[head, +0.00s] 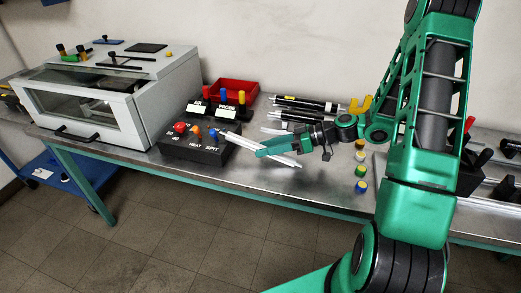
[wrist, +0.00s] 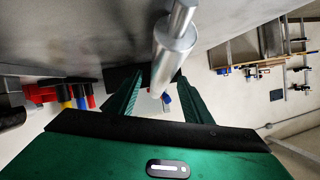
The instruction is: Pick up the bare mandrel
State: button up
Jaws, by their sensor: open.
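The bare mandrel (head: 243,142) is a smooth silver rod with a thinner end, lying slantwise near the front of the bench beside the black control box. In the wrist view the mandrel (wrist: 173,52) runs from the top edge down toward the space between my fingers. My gripper (head: 264,152) has green fingers that overlap the middle of the mandrel in the head view. In the wrist view my gripper (wrist: 157,92) is open, with a finger on each side of the mandrel's line. I cannot tell whether either finger touches it.
The control box (head: 195,147) with coloured knobs stands left of the mandrel. A red bin (head: 236,90) and dark rods (head: 305,104) lie behind. A white oven-like cabinet (head: 110,100) fills the bench's left end. Small coloured pucks (head: 361,171) stand right of my gripper.

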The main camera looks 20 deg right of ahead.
jog(key=shift+x, duration=0.9)
grip_shut()
jog(key=shift+r, duration=0.1)
